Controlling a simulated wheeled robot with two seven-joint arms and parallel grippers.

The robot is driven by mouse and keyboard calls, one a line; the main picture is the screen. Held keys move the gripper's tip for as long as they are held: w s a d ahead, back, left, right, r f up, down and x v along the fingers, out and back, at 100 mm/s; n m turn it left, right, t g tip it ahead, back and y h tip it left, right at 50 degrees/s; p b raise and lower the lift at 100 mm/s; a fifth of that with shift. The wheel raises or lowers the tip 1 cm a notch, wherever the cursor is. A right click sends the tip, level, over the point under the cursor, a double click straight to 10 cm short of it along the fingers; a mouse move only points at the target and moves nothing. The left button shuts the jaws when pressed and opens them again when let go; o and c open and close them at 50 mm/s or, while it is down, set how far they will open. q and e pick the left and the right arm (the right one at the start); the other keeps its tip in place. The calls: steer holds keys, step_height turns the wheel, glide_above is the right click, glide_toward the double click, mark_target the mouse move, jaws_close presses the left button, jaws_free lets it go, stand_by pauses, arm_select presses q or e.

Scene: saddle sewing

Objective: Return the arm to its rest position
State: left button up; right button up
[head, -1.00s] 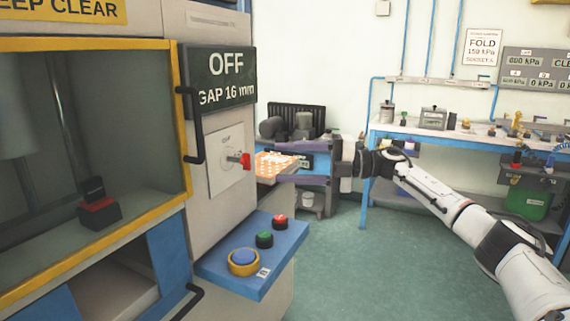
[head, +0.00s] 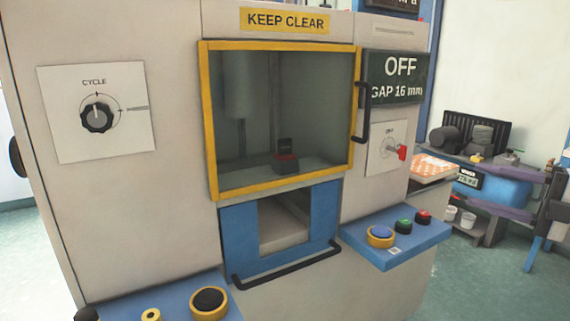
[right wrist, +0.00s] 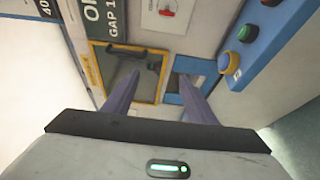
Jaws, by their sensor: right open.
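My right gripper (head: 487,186) shows at the right edge of the head view, its two purple fingers spread apart with nothing held. Most of my right arm is outside that view. In the right wrist view the open fingers (right wrist: 158,78) point toward the press front, with its yellow-framed window (right wrist: 92,72) beyond them. My left arm and gripper are not in view.
The press has a yellow-framed window (head: 207,110), a black door handle (head: 363,112), a red-tipped switch (head: 402,152) and a blue button shelf (head: 385,262) jutting forward. An orange-patterned piece (head: 432,168) lies near the gripper. Green floor (head: 480,285) is clear at lower right.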

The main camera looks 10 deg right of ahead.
steer(key=w+a+f+m+t, duration=0.1)
steer(key=w+a+f+m, duration=0.25)
steer(key=a+f, duration=0.6)
steer(key=s+a+f+m+t+h+p, duration=0.1)
steer(key=s+a+f+m+h, duration=0.1)
steer(key=a+f+m, duration=0.55)
steer(key=s+a+f+m+t+h, duration=0.1)
steer(key=s+a+f+m+h, duration=0.2)
steer(key=f, duration=0.8)
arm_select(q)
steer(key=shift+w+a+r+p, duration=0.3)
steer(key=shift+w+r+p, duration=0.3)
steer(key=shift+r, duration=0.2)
arm_select(e)
steer(key=s+a+f+m+g+h, duration=0.1)
steer(key=s+a+f+m+g, duration=0.1)
steer(key=s, duration=0.6)
steer(key=s+a+f+m+g+h, duration=0.2)
steer(key=s+a+f+m, duration=0.3)
steer(key=s+f, duration=0.4)
steer(key=s+a+f+m+g+h, duration=0.2)
steer(key=s+f, duration=0.4)
steer(key=s, duration=0.3)
steer(key=a+m+g, duration=0.1)
steer(key=a, duration=0.1)
steer(key=shift+s+a+f+m, duration=0.25)
steer(key=shift+a+m, duration=0.1)
steer(key=shift+m, duration=0.05)
